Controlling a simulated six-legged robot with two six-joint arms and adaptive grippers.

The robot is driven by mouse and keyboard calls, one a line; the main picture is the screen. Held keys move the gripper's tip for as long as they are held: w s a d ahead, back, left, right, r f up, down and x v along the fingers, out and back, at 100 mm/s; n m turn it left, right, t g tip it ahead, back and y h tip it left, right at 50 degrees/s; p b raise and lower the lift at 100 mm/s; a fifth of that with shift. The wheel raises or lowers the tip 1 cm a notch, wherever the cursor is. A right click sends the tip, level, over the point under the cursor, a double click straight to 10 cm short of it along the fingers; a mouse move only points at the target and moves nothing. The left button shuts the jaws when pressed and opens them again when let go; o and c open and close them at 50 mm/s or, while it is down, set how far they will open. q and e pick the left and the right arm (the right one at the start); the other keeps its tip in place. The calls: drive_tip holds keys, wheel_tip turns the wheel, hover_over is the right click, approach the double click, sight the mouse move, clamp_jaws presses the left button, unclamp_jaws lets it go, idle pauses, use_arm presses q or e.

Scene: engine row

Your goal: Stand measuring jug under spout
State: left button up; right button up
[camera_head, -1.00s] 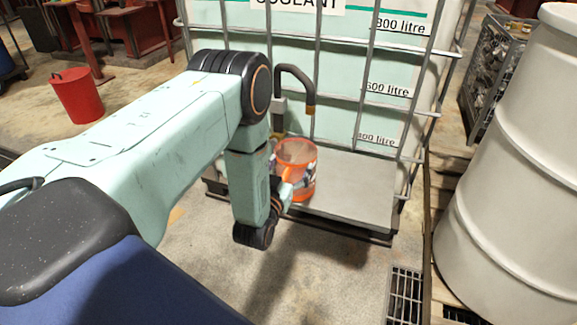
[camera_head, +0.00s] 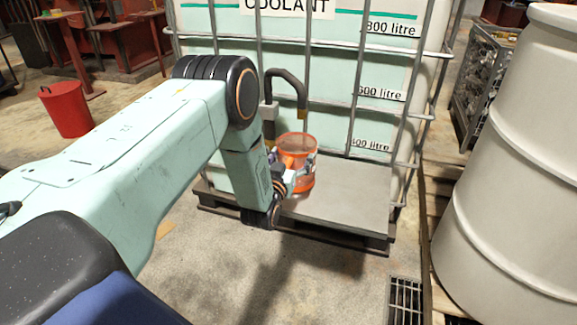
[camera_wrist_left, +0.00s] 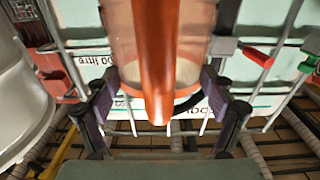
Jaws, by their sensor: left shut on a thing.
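The orange see-through measuring jug (camera_head: 299,180) is upright in front of the coolant tank, over the left part of its grey ledge. My left gripper (camera_head: 290,176) is shut on the jug from the near side. In the left wrist view the jug (camera_wrist_left: 158,60) fills the middle, with the gripper's pads (camera_wrist_left: 160,92) on either side of it. The dark curved spout (camera_head: 287,74) has its brass-coloured tip just above the jug's rim in the head view. I cannot tell whether the jug's base touches the ledge. My right gripper is not in view.
The caged coolant tank (camera_head: 335,55) stands behind the jug, with a bare grey ledge (camera_head: 345,205) to the right. A large pale drum (camera_head: 510,170) stands at the right on a pallet. A floor grate (camera_head: 405,300) and red bucket (camera_head: 66,112) are clear of the jug.

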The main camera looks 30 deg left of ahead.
use_arm(q)
drive_tip(key=shift+b+x, duration=1.25)
drive_tip(key=shift+x, duration=0.95)
drive_tip(key=shift+f+b, duration=0.45)
drive_tip(key=shift+f, duration=0.2)
drive_tip(key=o, duration=1.5)
drive_tip(key=v, duration=1.2)
